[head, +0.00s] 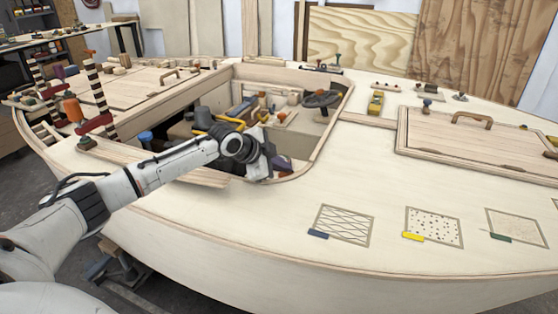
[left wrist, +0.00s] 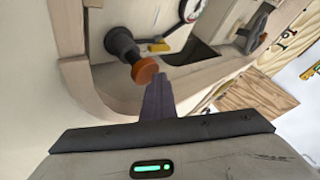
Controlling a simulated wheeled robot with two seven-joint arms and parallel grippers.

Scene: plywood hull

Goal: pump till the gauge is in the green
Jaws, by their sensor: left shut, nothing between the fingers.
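My left gripper (head: 282,167) is over the near right part of the open cockpit in the head view, its fingers shut and empty. In the left wrist view its fingers (left wrist: 158,98) point toward an orange knob (left wrist: 145,70) on a black cylinder (left wrist: 122,42), which looks like a pump. The fingertips appear close to the knob; I cannot tell whether they touch it. My gripper and arm hide part of the cockpit in the head view. My right gripper is not in view.
The wooden cockpit rim (head: 330,133) surrounds the recess. A hatch (head: 480,142) lies on the right deck. Striped posts (head: 96,82) rise at left.

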